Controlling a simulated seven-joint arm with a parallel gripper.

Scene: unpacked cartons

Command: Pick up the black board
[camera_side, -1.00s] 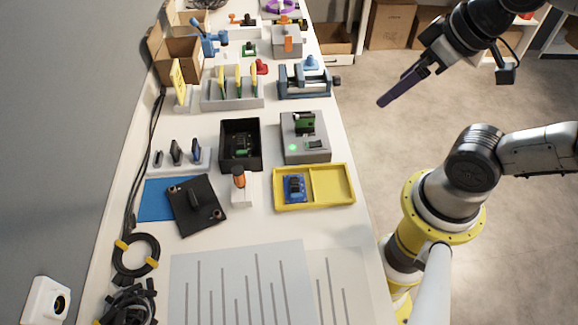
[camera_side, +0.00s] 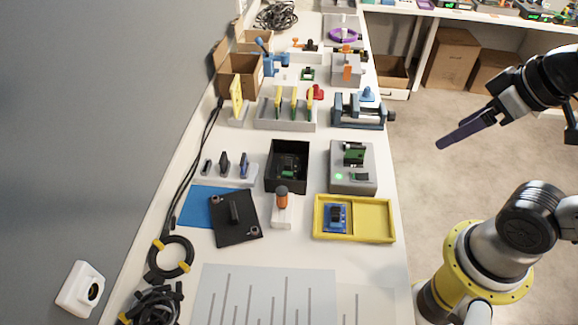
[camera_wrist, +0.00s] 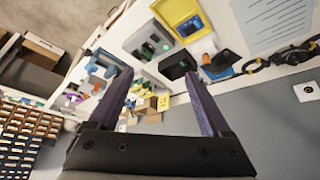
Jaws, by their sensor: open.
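The black board (camera_side: 235,218) is a flat dark square plate with a raised grip-like piece in its middle and light spots near some corners. It lies on the table, partly over a blue mat (camera_side: 187,207). In the wrist view the board (camera_wrist: 217,62) is small and dark, beyond the right finger. My gripper (camera_side: 440,146) is raised off the table's right side, well away from the board. In the wrist view its two long purple-grey fingers (camera_wrist: 160,72) are apart with nothing held between them.
A black open box (camera_side: 303,187) with a green board, an orange-topped tool on a white block (camera_side: 282,220) and a yellow tray (camera_side: 380,237) stand right of the board. Black cable coils (camera_side: 150,262) lie at front left. A wall borders the left. A slotted pale sheet (camera_side: 265,305) lies in front.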

